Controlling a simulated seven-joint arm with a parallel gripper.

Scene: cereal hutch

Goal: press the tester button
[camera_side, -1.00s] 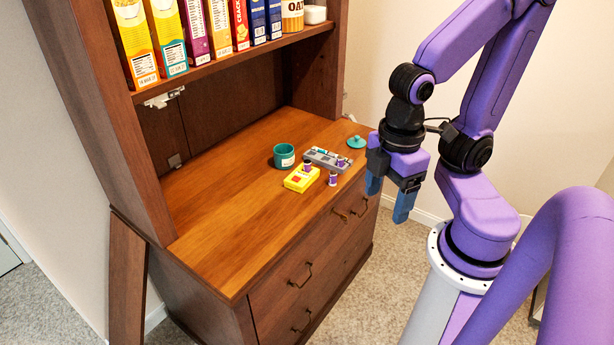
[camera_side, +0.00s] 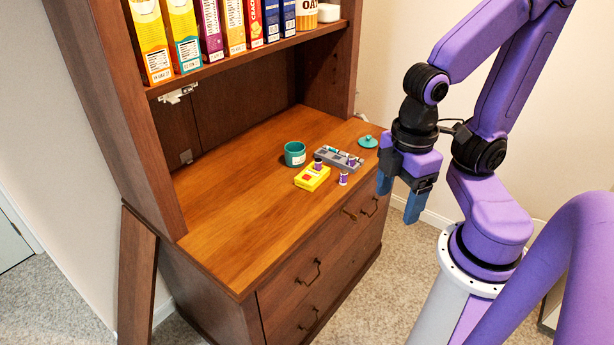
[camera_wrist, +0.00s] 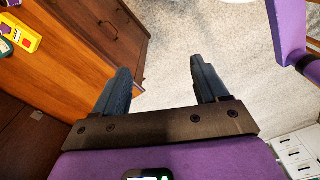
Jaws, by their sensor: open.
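The yellow tester (camera_side: 311,178) lies on the wooden counter and has a reddish patch on its top face. A small purple-and-white battery (camera_side: 318,164) stands upright at its back edge; I cannot tell whether it is seated in it. My gripper (camera_side: 400,195) is open and empty, pointing down beyond the counter's right front edge, well clear of the tester. In the wrist view my gripper (camera_wrist: 160,68) has its fingers wide apart over carpet and the cabinet's side.
A grey holder (camera_side: 338,158) with small batteries lies behind the tester. Another battery (camera_side: 343,179) stands to its right. A teal cup (camera_side: 295,154) and teal lid (camera_side: 367,141) are nearby. A shelf of boxes (camera_side: 237,25) overhangs the back. The counter's left front is clear.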

